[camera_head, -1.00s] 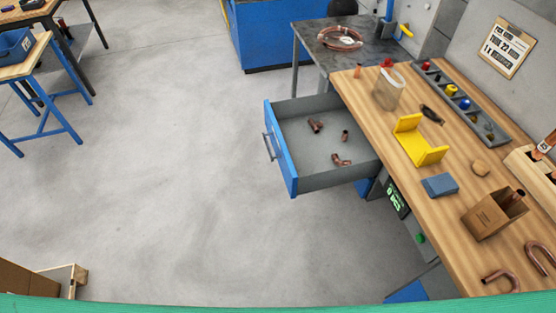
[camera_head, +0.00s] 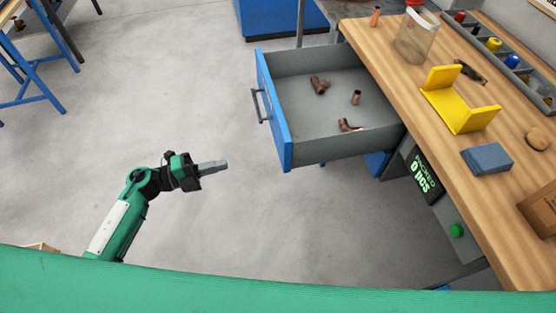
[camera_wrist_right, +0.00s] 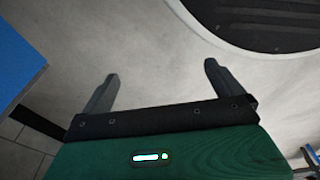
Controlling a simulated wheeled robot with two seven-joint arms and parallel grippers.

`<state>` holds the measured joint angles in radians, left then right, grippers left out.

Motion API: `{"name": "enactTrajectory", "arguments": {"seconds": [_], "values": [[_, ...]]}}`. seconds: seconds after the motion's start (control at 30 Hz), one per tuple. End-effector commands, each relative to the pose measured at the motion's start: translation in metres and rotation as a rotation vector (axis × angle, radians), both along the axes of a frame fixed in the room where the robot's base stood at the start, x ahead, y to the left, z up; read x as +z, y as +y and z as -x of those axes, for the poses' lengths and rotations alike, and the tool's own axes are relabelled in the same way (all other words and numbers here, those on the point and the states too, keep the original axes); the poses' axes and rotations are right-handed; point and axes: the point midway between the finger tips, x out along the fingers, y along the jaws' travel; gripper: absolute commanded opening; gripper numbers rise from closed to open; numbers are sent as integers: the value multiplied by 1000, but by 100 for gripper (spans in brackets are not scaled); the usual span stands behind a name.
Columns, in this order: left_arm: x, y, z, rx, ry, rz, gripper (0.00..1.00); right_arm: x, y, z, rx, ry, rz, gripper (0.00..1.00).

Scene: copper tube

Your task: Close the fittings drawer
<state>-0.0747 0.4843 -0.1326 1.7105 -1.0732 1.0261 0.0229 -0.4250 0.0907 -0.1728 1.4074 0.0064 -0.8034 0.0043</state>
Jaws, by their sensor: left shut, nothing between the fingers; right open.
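The fittings drawer (camera_head: 288,147) is pulled out from the workbench, with a blue front, grey walls and a bar handle (camera_head: 259,106) on its left face. Several copper fittings (camera_head: 320,86) lie inside. My left gripper (camera_head: 222,165) is shut and empty, above the floor to the left of and below the drawer front, apart from it. My right gripper (camera_wrist_right: 160,83) shows only in the right wrist view, with its two fingers spread and nothing between them.
The wooden bench top (camera_head: 390,65) holds a yellow bracket (camera_head: 459,105), a blue block (camera_head: 487,158), a clear bag (camera_head: 414,38) and a grey parts tray (camera_head: 505,55). The floor left of the drawer is clear. A blue-legged table (camera_head: 32,85) stands far left.

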Motion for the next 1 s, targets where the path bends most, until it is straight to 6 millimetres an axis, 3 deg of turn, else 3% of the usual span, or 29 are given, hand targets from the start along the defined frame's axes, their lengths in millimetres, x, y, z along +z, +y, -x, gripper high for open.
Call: {"name": "enactTrajectory", "arguments": {"seconds": [0.27, 0.7, 1.0], "values": [[7, -20, 2, -53, -42, -36, 0, -4, -1, 2, 1, 1, 1, 98], [8, -106, -26, -49, -39, -32, 0, -38, -12, 30, 8, 6, 11, 98], [6, -135, -36, -49, -38, -34, 0, -50, -17, 43, 10, 6, 14, 98]]}}
